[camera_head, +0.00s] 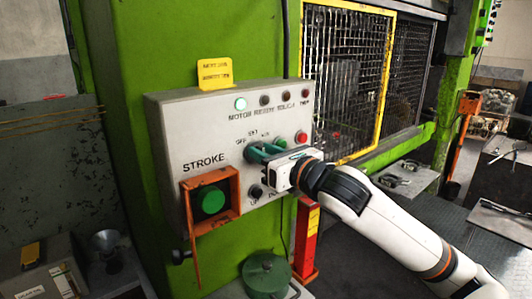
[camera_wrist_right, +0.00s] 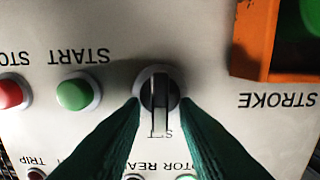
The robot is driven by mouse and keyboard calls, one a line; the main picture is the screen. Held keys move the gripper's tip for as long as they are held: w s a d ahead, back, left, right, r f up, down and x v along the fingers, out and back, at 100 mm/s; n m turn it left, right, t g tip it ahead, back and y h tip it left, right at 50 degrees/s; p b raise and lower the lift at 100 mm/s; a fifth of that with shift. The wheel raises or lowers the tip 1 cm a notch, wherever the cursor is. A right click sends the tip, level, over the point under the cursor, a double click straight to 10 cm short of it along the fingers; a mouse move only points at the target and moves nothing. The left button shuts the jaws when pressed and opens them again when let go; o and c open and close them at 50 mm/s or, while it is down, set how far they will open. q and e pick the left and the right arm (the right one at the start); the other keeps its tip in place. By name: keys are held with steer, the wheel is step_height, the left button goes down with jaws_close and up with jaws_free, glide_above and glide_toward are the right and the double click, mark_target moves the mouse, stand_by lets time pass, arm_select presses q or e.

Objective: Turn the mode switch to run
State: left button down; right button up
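The mode switch (camera_wrist_right: 158,92) is a black knob with a grey lever in a light ring, seen in the right wrist view. Its lever points toward the SET label (camera_wrist_right: 162,134), which appears upside down there. My right gripper (camera_wrist_right: 159,108) has its two green fingers apart, one on each side of the knob; whether they touch it I cannot tell. In the head view the right gripper (camera_head: 252,152) reaches the grey control panel (camera_head: 170,130), and its fingers hide most of the switch. My left gripper is not in view.
The panel has a green start button (camera_wrist_right: 76,94), a red stop button (camera_head: 302,137) and a lit lamp (camera_head: 240,104). The green STROKE button (camera_head: 211,201) sits in an orange guard (camera_head: 236,187) near the gripper. A dark knob (camera_head: 256,191) is below. A yellow-framed mesh guard (camera_head: 340,80) stands behind.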

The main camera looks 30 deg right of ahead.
steer(key=shift+d+f+m, duration=0.1)
steer(key=shift+d+m, duration=0.1)
steer(key=shift+m, duration=2)
steer(key=shift+d+f+m, duration=0.1)
steer(key=shift+d+m, duration=0.05)
steer(key=shift+m, duration=2.05)
steer(key=o, duration=0.6)
steer(key=shift+s+d+b, duration=0.15)
steer(key=shift+s+b, duration=1.75)
steer(key=shift+s, duration=0.1)
steer(key=shift+s+d+b, duration=0.2)
steer(key=shift+s+b, duration=1.7)
steer(key=shift+s, duration=0.1)
steer(key=shift+s+d+b, duration=0.15)
steer(key=shift+s+b, duration=1.75)
steer(key=shift+s, duration=0.1)
